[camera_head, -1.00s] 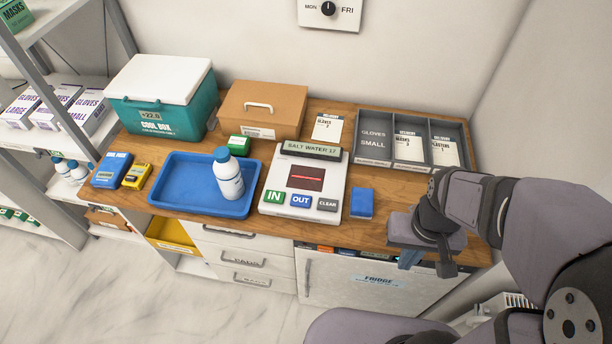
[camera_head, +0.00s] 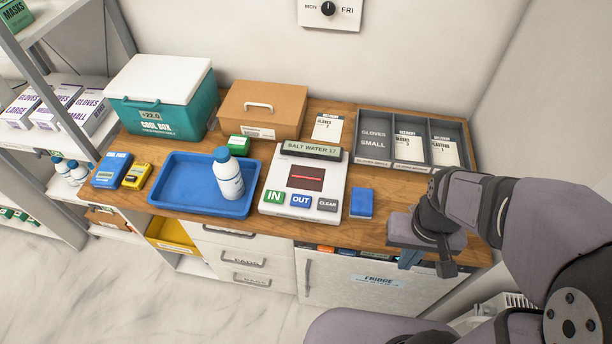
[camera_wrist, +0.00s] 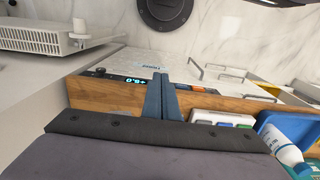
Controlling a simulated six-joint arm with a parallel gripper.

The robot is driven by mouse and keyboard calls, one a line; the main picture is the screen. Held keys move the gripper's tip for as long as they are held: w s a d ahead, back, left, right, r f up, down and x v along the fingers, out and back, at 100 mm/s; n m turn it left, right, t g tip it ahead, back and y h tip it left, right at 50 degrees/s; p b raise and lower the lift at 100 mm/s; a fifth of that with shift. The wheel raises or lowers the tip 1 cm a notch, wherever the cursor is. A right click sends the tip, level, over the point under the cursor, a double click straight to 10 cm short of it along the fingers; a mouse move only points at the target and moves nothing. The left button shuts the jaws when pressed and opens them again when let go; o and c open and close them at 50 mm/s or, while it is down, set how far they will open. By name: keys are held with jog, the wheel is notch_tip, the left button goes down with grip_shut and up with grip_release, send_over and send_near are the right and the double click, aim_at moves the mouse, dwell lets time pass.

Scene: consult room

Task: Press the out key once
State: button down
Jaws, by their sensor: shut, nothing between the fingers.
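The blue OUT key (camera_head: 301,200) is on the front edge of a white scanner device (camera_head: 329,182), between the green IN key (camera_head: 275,197) and the grey CLEAR key (camera_head: 327,204). The device's display (camera_head: 312,152) reads "SALT WATER 17", and a red line glows in its dark window. The keys also show small in the wrist view, the blue one (camera_wrist: 224,125) in the middle. My gripper (camera_wrist: 162,98) is shut and empty, with its fingers together. In the head view it is over the counter's front right edge, to the right of the device and apart from it.
A blue box (camera_head: 361,203) stands between the device and my gripper. A blue tray (camera_head: 174,198) with a white bottle (camera_head: 228,175) is left of the device. A grey divided bin (camera_head: 388,163) stands behind. Bare wood (camera_head: 392,190) lies between bin and gripper.

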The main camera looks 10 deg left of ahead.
dwell(0.7)
jog(key=s+a+f+n+g+b, duration=0.1)
jog(key=s+a+f+n+b, duration=0.15)
jog(key=a+f+b, duration=0.45)
jog(key=w+a+f+m+t+y+b, duration=0.1)
jog(key=w+a+m+y, duration=0.2)
jog(key=a, duration=0.5)
jog(key=w+a+f+m+y+b, duration=0.1)
jog(key=w+a+m+y, duration=0.15)
jog(key=a, duration=0.55)
jog(key=w+a+r+m+t, duration=0.1)
jog(key=w+r+m+t, duration=0.2)
jog(key=w+m, duration=0.5)
jog(key=w+a+r+m+t, duration=0.1)
jog(key=w+r+m+t, duration=0.2)
jog(key=w+m, duration=0.4)
jog(key=shift+w+r+m+t, duration=0.3)
jog(key=shift+w+m+t, duration=0.1)
jog(key=shift+w+t, duration=0.15)
jog(key=shift+f+y, duration=0.1)
jog(key=shift+y, duration=0.25)
